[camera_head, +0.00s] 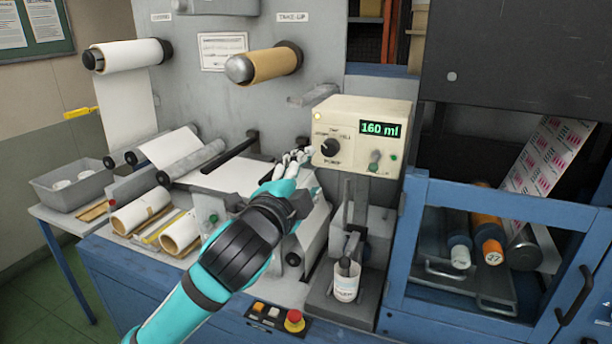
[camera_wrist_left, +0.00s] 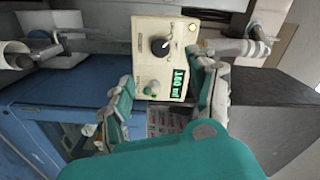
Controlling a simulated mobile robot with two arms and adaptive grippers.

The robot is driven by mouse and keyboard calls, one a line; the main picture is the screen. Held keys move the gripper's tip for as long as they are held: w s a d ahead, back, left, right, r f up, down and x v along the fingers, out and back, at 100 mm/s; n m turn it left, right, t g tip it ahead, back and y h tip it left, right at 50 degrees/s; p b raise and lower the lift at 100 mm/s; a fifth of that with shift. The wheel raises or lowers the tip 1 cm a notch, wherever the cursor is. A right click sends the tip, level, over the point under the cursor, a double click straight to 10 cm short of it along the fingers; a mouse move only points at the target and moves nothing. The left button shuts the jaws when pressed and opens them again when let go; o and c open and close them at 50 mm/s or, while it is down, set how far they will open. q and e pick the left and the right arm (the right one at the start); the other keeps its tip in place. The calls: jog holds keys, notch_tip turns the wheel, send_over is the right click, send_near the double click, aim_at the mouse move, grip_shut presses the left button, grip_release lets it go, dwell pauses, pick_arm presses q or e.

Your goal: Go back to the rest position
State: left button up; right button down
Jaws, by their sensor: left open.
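My left gripper (camera_head: 293,160) is at the end of the teal and black arm that comes in from the lower left of the head view. It is just left of the cream control box (camera_head: 365,133), over the rewinder's bed. In the left wrist view the gripper (camera_wrist_left: 166,78) has its fingers spread, with the control box (camera_wrist_left: 163,58) beyond and between them. I see nothing held. The box's display reads 160 ml, and it has a black knob (camera_head: 331,147). Whether the fingers touch the box cannot be told. My right gripper is not in view.
A cup (camera_head: 346,287) stands under the control box. A red stop button (camera_head: 294,319) is at the front edge. A blue-framed door (camera_head: 497,208) with a black handle stands right. Paper rolls (camera_head: 141,212) and a grey bin (camera_head: 70,187) lie left. A brown take-up roll (camera_head: 272,65) sticks out above.

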pick_arm(q)
jog(key=s+a+f+n+g+y, duration=0.1)
jog(key=s+a+f+n+g, duration=0.15)
jog(key=f, duration=0.55)
jog(key=s+a+f+n+g+y, duration=0.1)
jog(key=s+a+f+n+g, duration=0.2)
jog(key=f, duration=0.6)
jog(key=s+a+f+n+g+y, duration=0.1)
jog(key=s+a+f+n, duration=0.2)
jog(key=f, duration=0.5)
jog(key=s+a+f+n+g+y, duration=0.1)
jog(key=s+a+f+n+g, duration=0.3)
jog(key=s+f, duration=0.65)
jog(key=s+a+f+n+g+y, duration=0.1)
jog(key=s+a+f+n+g, duration=0.4)
jog(key=s, duration=1)
notch_tip(320, 180, down, 29)
jog(key=d+m+b, duration=0.1)
jog(key=m+b, duration=0.1)
jog(key=b, duration=0.1)
jog(key=s+a+f+b, duration=0.2)
jog(key=s+a+f, duration=0.1)
jog(key=s+f, duration=1.4)
notch_tip(320, 180, down, 3)
jog(key=shift+s+r+g+y+b, duration=0.1)
jog(key=shift+s+g+y+b, duration=0.15)
jog(key=shift+g+y+b, duration=0.1)
